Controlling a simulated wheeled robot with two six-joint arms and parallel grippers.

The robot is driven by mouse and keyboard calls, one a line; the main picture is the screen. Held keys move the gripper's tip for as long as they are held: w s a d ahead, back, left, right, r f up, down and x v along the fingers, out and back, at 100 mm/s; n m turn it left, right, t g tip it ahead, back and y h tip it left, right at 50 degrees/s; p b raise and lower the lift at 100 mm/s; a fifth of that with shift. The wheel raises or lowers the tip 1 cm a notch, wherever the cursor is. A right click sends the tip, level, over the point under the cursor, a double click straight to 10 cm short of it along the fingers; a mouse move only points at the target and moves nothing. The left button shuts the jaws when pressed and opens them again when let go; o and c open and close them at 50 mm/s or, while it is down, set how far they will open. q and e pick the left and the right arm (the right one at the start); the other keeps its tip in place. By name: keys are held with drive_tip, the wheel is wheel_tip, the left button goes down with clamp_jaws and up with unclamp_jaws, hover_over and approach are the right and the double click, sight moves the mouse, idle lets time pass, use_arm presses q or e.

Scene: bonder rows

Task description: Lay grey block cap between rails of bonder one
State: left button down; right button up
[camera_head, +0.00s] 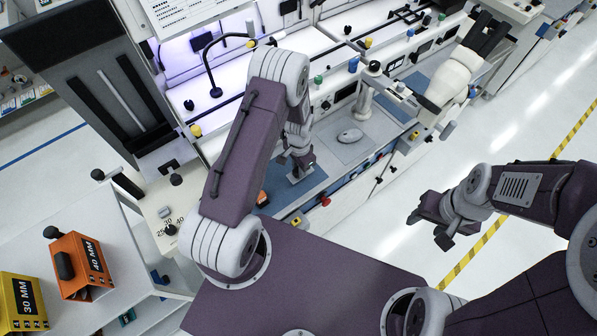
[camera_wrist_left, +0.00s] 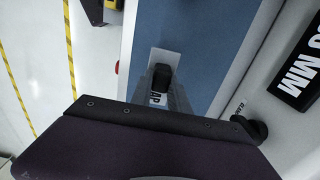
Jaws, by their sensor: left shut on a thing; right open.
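The grey block cap (camera_wrist_left: 165,60) is a light grey plate with a dark knob and a partly hidden label ending in "AP". My left gripper (camera_wrist_left: 160,84) is shut on its knob, over a blue bench surface (camera_wrist_left: 205,30). In the head view my left gripper (camera_head: 301,168) is above the blue strip of the bench, with the cap's pale plate (camera_head: 300,176) just below it. I cannot tell whether the plate touches the surface. Bonder one's rails cannot be made out. My right gripper (camera_head: 437,222) is open and empty over the white floor.
An orange "40 MM" block (camera_head: 80,265) and a yellow "30 MM" block (camera_head: 22,300) stand on a white top at lower left. A grey pad with a mouse-like object (camera_head: 350,135) lies right of my left gripper. A microscope (camera_head: 455,80) stands further right.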

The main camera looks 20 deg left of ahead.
use_arm(q)
drive_tip(key=shift+s+a+f, duration=0.1)
drive_tip(key=shift+s+f, duration=0.05)
drive_tip(key=shift+s, duration=0.05)
wheel_tip(320, 180, down, 2)
drive_tip(key=shift+f+p, duration=0.25)
drive_tip(key=shift+p, duration=0.35)
drive_tip(key=shift+f, duration=0.3)
drive_tip(key=shift+w+f, duration=0.1)
drive_tip(key=shift+f, duration=0.3)
drive_tip(key=c, duration=1.3)
unclamp_jaws()
drive_tip(key=shift+o, duration=0.2)
